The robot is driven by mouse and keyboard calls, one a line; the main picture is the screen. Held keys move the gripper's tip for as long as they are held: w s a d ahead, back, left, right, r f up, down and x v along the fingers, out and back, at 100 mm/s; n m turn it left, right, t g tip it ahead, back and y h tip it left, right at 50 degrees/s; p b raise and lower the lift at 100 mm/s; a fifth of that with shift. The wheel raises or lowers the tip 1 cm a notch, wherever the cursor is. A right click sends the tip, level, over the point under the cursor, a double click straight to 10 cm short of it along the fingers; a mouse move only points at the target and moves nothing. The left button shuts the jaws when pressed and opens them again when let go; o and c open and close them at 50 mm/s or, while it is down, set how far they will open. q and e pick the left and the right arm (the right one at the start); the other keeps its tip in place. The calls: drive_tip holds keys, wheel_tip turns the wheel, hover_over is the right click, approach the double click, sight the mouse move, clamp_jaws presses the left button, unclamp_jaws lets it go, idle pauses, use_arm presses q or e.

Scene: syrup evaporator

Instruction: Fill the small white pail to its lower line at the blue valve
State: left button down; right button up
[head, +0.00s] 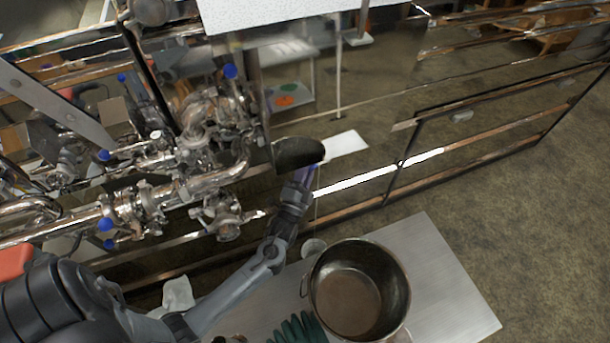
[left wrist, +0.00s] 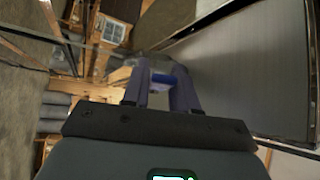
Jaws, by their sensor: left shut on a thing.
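My left gripper (head: 308,174) is at the end of the steel rig, just below a dark rounded metal piece (head: 299,153). In the left wrist view its purple fingers (left wrist: 163,84) are shut on a small blue piece (left wrist: 163,79), which looks like the blue valve's handle. A thin pale line runs down from near the gripper to a small, pale round thing (head: 313,247) by the pot. This may be the small white pail, but its lines and contents are too small to make out. My right gripper is not in view.
A large steel pot (head: 398,262) stands on a metal table (head: 455,300), whose right part is bare. A green ridged coil (head: 298,329) and a white crumpled thing (head: 178,294) lie nearby. Pipes with several blue knobs (head: 230,72) crowd the left.

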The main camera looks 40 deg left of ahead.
use_arm(q)
drive_tip(key=f+n+b, duration=0.1)
drive_tip(key=n+y+b, duration=0.1)
drive_tip(key=b, duration=0.1)
drive_tip(key=shift+w+d+f+t+y, duration=0.1)
drive_tip(key=shift+w+f+t+y, duration=0.2)
drive_tip(key=shift+f+t, duration=0.1)
drive_tip(key=shift+w+d+r+n+y+b, duration=0.15)
drive_tip(key=shift+n+y+b, duration=0.35)
drive_tip(key=shift+n+b, duration=0.35)
drive_tip(key=c, duration=1)
unclamp_jaws()
drive_tip(key=shift+o, duration=0.2)
drive_tip(key=v, duration=1)
drive_tip(key=shift+s+f+p, duration=0.3)
drive_tip(key=shift+p, duration=0.05)
drive_tip(key=shift+d, duration=0.1)
